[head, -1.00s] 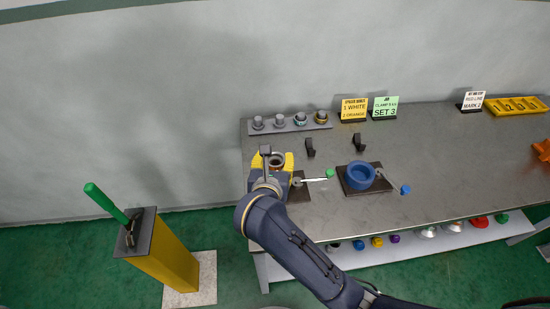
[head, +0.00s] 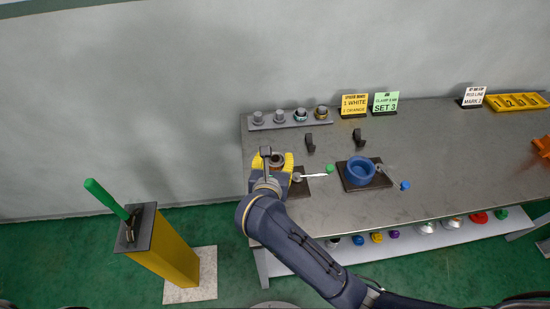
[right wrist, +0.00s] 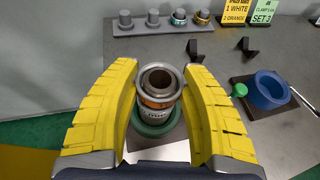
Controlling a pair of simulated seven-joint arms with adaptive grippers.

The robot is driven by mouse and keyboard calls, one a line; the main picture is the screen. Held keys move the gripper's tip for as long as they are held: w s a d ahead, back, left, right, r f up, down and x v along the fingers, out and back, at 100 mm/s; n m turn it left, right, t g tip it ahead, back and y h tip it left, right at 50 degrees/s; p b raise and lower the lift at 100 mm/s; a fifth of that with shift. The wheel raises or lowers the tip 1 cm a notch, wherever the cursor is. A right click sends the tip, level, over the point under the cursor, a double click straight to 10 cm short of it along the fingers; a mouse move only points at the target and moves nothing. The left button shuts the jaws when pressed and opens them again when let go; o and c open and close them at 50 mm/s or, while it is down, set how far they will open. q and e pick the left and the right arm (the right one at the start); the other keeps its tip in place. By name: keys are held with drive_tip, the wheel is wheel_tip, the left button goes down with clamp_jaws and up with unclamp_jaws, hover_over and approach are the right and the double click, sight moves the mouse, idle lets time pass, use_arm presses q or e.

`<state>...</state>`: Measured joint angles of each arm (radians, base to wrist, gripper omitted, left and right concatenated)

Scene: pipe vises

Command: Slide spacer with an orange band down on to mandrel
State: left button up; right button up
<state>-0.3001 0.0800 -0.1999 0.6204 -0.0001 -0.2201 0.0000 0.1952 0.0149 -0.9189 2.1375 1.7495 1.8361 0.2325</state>
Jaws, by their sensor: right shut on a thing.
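The grey spacer with an orange band (right wrist: 158,88) is upright between the yellow fingers of my right gripper (right wrist: 162,72), which is shut on it. Its hollow top faces the camera. Directly below it in the right wrist view is a pale, marked cylinder (right wrist: 155,115) standing in a green ring-shaped vise (right wrist: 158,128). I cannot tell whether the spacer touches that cylinder, and the mandrel is hidden under the spacer. In the head view my right gripper (head: 275,163) is over the left end of the bench, and its fingers hide most of the vise. My left gripper is not in view.
A grey rack (head: 290,122) with several posts or spacers stands at the back, near yellow and green signs (head: 385,102). Two dark hooks (head: 310,142) stand between. A blue vise (head: 360,170) sits to the right. The bench's (head: 440,150) middle right is clear.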

drive_tip(key=shift+f, duration=1.1)
drive_tip(key=o, duration=1.2)
drive_tip(key=v, duration=1.2)
